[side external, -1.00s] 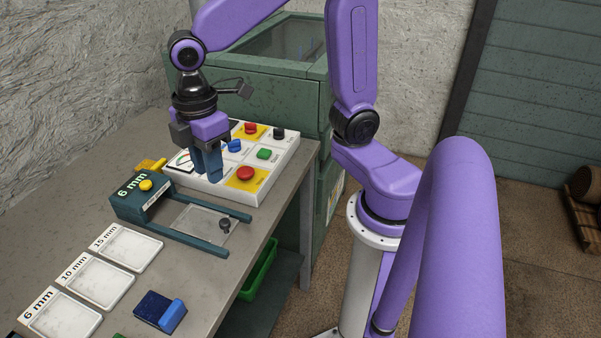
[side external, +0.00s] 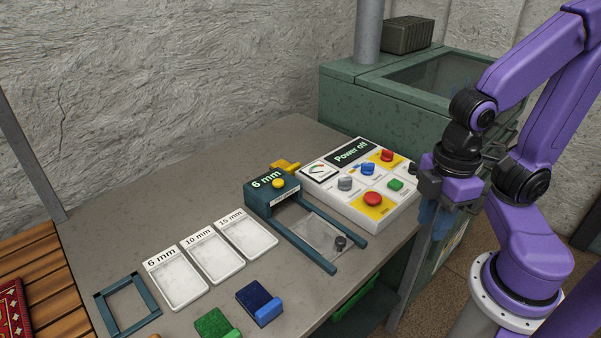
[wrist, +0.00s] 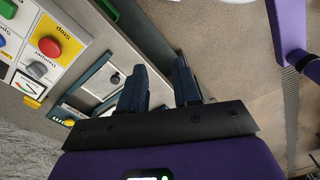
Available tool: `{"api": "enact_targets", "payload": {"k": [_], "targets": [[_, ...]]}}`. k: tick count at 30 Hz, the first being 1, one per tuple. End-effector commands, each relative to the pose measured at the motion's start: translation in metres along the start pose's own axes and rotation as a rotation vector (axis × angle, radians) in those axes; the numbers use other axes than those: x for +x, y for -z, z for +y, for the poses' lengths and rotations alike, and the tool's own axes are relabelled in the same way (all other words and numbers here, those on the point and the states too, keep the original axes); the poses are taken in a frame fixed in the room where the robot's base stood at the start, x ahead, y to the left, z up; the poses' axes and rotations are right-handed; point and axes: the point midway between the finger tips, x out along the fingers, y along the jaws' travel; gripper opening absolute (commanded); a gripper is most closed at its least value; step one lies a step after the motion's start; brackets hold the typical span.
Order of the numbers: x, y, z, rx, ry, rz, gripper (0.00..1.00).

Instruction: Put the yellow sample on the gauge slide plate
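The gauge (side external: 270,198) is a dark teal block marked 6 mm with a yellow button on top. Its slide plate (side external: 312,232) is a clear sheet with a small dark knob, between two teal rails, with nothing lying on it. I cannot make out a yellow sample for certain; a small tan-orange bit shows at the bottom edge of the side view. A blue sample (side external: 258,300) and a green sample (side external: 215,326) lie at the front of the table. My gripper (wrist: 160,66) is open and empty, pointing down beyond the table's right edge, right of the slide plate.
A teal frame (side external: 107,316) and a red patterned rug (side external: 12,308) are at far left.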

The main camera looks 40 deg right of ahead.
Motion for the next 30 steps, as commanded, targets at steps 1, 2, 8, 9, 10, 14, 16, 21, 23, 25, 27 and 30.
{"api": "enact_targets", "payload": {"k": [1, 2, 8, 9, 10, 14, 16, 21, 23, 25, 27, 30], "targets": [[-0.001, 0.002, 0.001, 0.007, 0.000, 0.000, 0.32], [-0.001, 0.003, 0.002, 0.016, 0.000, 0.000, 0.32], [-0.012, 0.040, 0.025, 0.216, -0.003, -0.003, 0.32], [-0.015, 0.051, 0.033, 0.280, -0.004, -0.003, 0.32], [-0.018, 0.060, 0.040, 0.331, -0.005, -0.003, 0.32], [-0.026, 0.095, 0.072, 0.553, -0.008, -0.006, 0.32], [-0.030, 0.112, 0.091, 0.671, -0.010, -0.006, 0.32], [-0.037, 0.146, 0.142, 0.957, -0.014, -0.008, 0.32], [-0.039, 0.156, 0.161, 1.057, -0.016, -0.010, 0.32], [-0.041, 0.167, 0.184, 1.175, -0.017, -0.009, 0.32], [-0.041, 0.174, 0.208, 1.292, -0.019, -0.010, 0.32], [-0.041, 0.182, 0.242, 1.461, -0.022, -0.011, 0.32]]}}
